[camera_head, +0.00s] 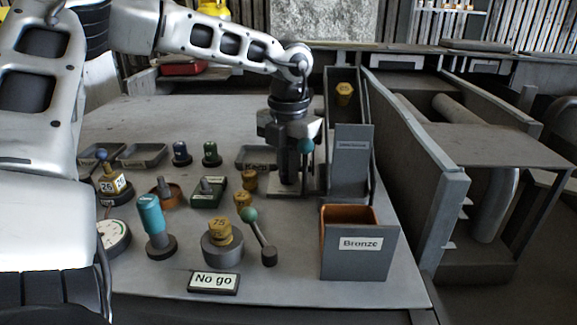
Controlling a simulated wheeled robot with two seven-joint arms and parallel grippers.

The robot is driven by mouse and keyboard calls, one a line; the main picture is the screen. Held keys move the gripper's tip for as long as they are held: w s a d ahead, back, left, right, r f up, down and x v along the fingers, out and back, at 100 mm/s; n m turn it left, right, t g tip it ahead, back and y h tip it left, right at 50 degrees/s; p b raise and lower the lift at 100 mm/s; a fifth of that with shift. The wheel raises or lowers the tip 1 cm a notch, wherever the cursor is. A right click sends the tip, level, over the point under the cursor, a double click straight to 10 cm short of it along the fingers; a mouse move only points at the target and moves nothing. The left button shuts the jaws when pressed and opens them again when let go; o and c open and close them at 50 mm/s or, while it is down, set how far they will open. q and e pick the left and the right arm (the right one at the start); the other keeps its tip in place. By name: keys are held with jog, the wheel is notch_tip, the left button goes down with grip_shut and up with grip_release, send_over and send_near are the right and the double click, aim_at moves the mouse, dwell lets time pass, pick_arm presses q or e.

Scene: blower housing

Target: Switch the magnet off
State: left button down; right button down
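My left arm comes in from the left, and my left gripper (290,180) points down at the back right of the table, beside the tall grey chute. A lever with a teal ball knob (306,146) stands at its right side, partly against the gripper; I cannot tell whether they touch. The gripper hides what is behind it, and its finger gap is not clear. No part is labelled as the magnet. A green-knobbed lever (249,215) leans on a dark foot beside a grey round block (222,247) bearing a brass piece marked 75 (220,231). My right gripper is not in view.
A grey bin labelled Bronze (359,258) stands front right. The grey chute (351,160) has a brass piece (344,91) at its top.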

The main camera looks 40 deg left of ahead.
pick_arm(q)
jog(key=shift+f+n+b, duration=0.1)
jog(key=shift+n+b, duration=0.65)
jog(key=shift+n, duration=0.15)
jog(key=shift+n+b, duration=0.7)
jog(key=shift+n, duration=0.8)
